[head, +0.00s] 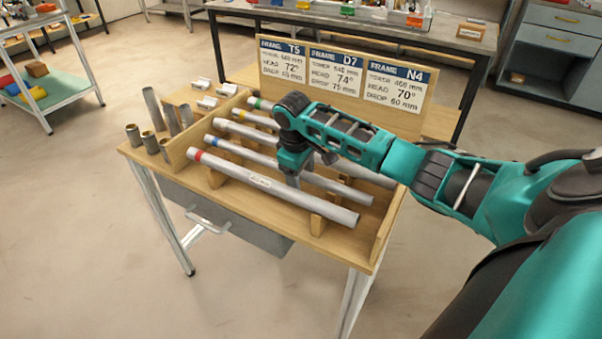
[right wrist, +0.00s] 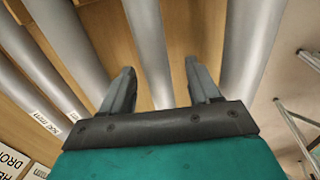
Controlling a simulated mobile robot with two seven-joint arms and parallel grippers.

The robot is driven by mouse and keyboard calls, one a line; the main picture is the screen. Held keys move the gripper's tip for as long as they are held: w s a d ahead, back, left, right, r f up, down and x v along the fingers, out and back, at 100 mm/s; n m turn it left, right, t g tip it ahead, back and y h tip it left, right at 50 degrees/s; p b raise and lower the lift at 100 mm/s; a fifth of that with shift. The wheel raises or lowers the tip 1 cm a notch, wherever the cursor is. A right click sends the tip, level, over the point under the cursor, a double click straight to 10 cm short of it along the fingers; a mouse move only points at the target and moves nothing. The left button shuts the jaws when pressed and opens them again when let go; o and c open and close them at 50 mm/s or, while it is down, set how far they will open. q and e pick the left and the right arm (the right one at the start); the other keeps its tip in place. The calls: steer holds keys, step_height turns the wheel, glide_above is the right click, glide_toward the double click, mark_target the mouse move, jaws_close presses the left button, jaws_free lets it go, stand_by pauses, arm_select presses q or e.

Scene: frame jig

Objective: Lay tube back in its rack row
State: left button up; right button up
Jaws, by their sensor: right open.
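Several grey tubes lie side by side in a wooden rack (head: 380,232) on the table. The front tube (head: 270,186) has a red band and a label. The tube behind it (head: 240,155) has a blue band. Farther back are a plain-ended tube (head: 238,131), a yellow-banded one (head: 250,117) and a green-banded one (head: 262,104). My right gripper (head: 292,180) points down at the blue-banded tube. In the right wrist view the open fingers (right wrist: 160,88) have this tube (right wrist: 150,45) between them, with the front tube (right wrist: 250,50) to the right. The gripper hides part of the tubes. My left gripper is out of view.
Short upright tubes (head: 150,142) and pale clips (head: 207,102) stand at the rack's left. A sign board (head: 340,77) with three frame cards rises behind the rack. The floor in front of the table is clear.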

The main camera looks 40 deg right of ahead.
step_height(320, 180, up, 13)
steer(key=a, duration=0.2)
steer(key=shift+s+f, duration=0.2)
steer(key=shift+s, duration=0.2)
steer(key=shift+s, duration=0.1)
